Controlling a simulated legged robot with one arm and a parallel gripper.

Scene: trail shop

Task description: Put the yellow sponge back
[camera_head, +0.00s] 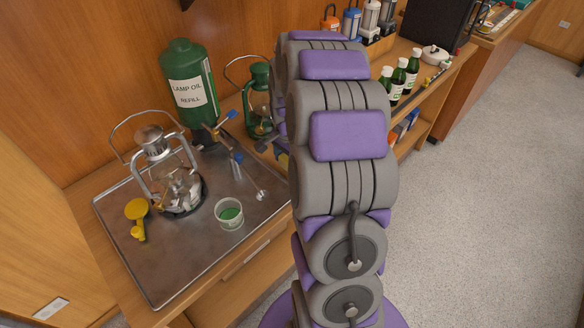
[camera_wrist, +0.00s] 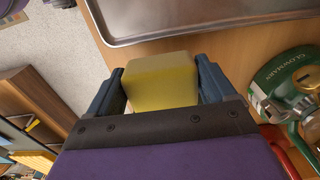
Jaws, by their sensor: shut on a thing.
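The yellow sponge (camera_wrist: 162,82) sits between the two dark fingers of my gripper (camera_wrist: 161,74) in the wrist view. My gripper is shut on it, and its outer end sticks out past the fingertips. Below the sponge is the wooden bench top, with the edge of a metal tray (camera_wrist: 170,30) close by. In the head view my arm hides most of the gripper and sponge. The same tray (camera_head: 165,268) lies on the bench left of my arm. The sponge's place cannot be told from these frames.
On the tray stand a silver lantern (camera_head: 156,145), a yellow item (camera_head: 138,212) and a cup of green stuff (camera_head: 229,216). A lamp oil can (camera_head: 188,85) stands behind. A green lantern (camera_head: 260,100) is near my gripper. Green bottles (camera_head: 398,78) line the right shelf. The tray's front is bare.

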